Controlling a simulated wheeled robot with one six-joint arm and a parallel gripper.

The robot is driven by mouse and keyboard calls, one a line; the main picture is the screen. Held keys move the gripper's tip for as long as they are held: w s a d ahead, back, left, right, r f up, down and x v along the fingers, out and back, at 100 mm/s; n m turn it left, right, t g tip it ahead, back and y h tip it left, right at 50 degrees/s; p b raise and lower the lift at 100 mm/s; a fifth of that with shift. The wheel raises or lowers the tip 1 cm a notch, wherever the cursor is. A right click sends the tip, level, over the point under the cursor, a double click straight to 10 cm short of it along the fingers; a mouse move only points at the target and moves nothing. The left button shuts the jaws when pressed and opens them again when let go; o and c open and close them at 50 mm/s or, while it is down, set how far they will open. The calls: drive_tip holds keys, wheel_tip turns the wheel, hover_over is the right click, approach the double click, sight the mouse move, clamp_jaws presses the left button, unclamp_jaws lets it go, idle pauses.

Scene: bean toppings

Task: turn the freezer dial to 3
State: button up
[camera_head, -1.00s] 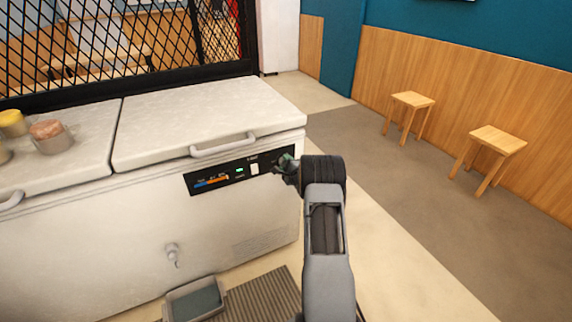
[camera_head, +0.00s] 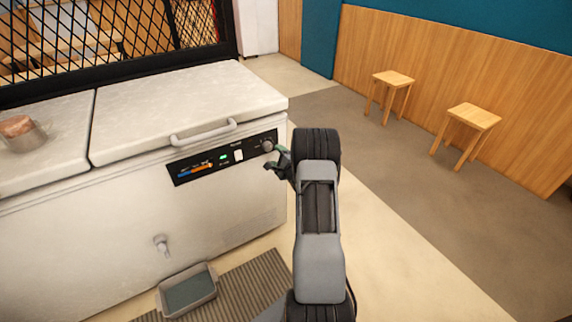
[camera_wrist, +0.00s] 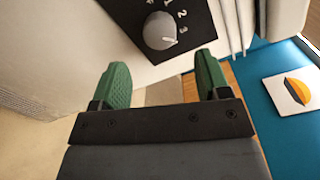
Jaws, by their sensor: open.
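The white chest freezer (camera_head: 110,240) has a black control panel (camera_head: 193,169) at the upper right of its front. The freezer dial (camera_head: 267,146) is a round grey knob at the panel's right end. In the wrist view the dial (camera_wrist: 160,31) is ahead of my fingers, with numbers including 2 and 3 printed beside it; its light pointer mark is at its lower right, and I cannot tell the exact setting. My gripper (camera_wrist: 160,82) is open, with two green fingers apart and nothing between them. In the head view my gripper (camera_head: 281,161) is just below and right of the dial, apart from it.
A grey tray (camera_head: 188,312) and a ribbed mat (camera_head: 250,285) lie on the floor before the freezer. A topping container (camera_head: 22,138) stands on the freezer's left lid. Two wooden stools (camera_head: 393,78) stand by the right wall. The floor between is clear.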

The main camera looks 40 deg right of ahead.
drive_tip(key=s, duration=0.7)
drive_tip(key=shift+a+r, duration=0.15)
drive_tip(key=shift+a, duration=0.3)
drive_tip(key=s+d+f+n+g+h+p, duration=0.1)
drive_tip(key=s+d+f+n+g+h, duration=0.1)
drive_tip(key=s+f+n+g, duration=0.5)
drive_tip(key=s+a+r+n+g+y+p, duration=0.1)
drive_tip(key=s+a+r+n+p, duration=0.3)
drive_tip(key=a+r, duration=0.6)
drive_tip(key=s+a+r+n+g+y+p, duration=0.1)
drive_tip(key=s+a+r+n+g+p, duration=0.2)
drive_tip(key=a+r, duration=0.8)
drive_tip(key=s+a+r+n+g+y+p, duration=0.2)
drive_tip(key=s+a+r+n+p, duration=0.5)
drive_tip(key=r, duration=1.1)
drive_tip(key=a+n+p, duration=0.2)
drive_tip(key=a, duration=0.1)
drive_tip(key=shift+a+n+g, duration=0.25)
drive_tip(key=shift+n+g, duration=0.05)
drive_tip(key=shift+g, duration=0.1)
